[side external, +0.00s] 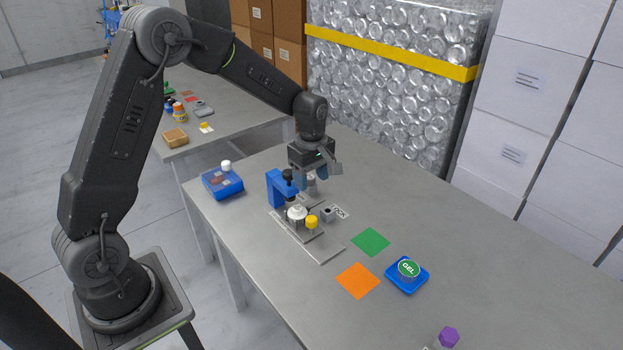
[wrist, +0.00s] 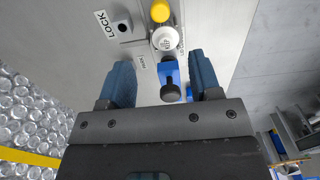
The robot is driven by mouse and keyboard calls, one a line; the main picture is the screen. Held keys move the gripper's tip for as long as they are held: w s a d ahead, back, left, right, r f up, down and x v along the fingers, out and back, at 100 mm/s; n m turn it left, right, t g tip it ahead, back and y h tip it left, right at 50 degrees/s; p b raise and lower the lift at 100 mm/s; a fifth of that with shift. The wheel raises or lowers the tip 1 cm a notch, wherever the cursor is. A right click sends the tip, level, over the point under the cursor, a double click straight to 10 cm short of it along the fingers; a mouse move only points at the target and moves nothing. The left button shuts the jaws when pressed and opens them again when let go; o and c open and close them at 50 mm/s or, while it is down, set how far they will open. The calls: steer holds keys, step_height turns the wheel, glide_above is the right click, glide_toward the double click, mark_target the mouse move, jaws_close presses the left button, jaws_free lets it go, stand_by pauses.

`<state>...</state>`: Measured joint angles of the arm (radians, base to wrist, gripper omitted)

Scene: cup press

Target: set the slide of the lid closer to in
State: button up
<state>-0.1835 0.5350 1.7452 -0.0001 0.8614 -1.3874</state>
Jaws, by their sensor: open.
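The lid closer stands on a metal base plate (side external: 318,246). It has a blue upright frame (side external: 276,188) with a black knob (side external: 288,174) on top. In front of the frame is a white round part (side external: 297,212) with a yellow knob (side external: 312,222) beside it. The wrist view also shows the blue frame (wrist: 168,70), black knob (wrist: 171,92), white part (wrist: 164,38) and yellow knob (wrist: 160,10). My gripper (side external: 311,174) is open above and beside the frame. In the wrist view its fingers (wrist: 162,75) are apart with the frame between them in the picture; contact is not visible.
A grey block with a hole (side external: 327,212) stands beside a LOCK label (wrist: 105,23). A blue box (side external: 222,183) with a white cap is behind left. Green (side external: 370,242) and orange (side external: 358,281) squares, a GEL container (side external: 409,268) on a blue tray and a purple piece (side external: 448,337) lie right.

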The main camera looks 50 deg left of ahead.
mark_target(311, 218)
steer(key=shift+d, duration=0.1)
steer(key=s+d+m+t+y, duration=0.3)
steer(key=d+m+y, duration=0.1)
steer(key=m, duration=0.3)
steer(key=x, duration=1.4)
steer(key=shift+s+d+f, duration=0.3)
steer(key=shift+c, duration=0.2)
jaws_close()
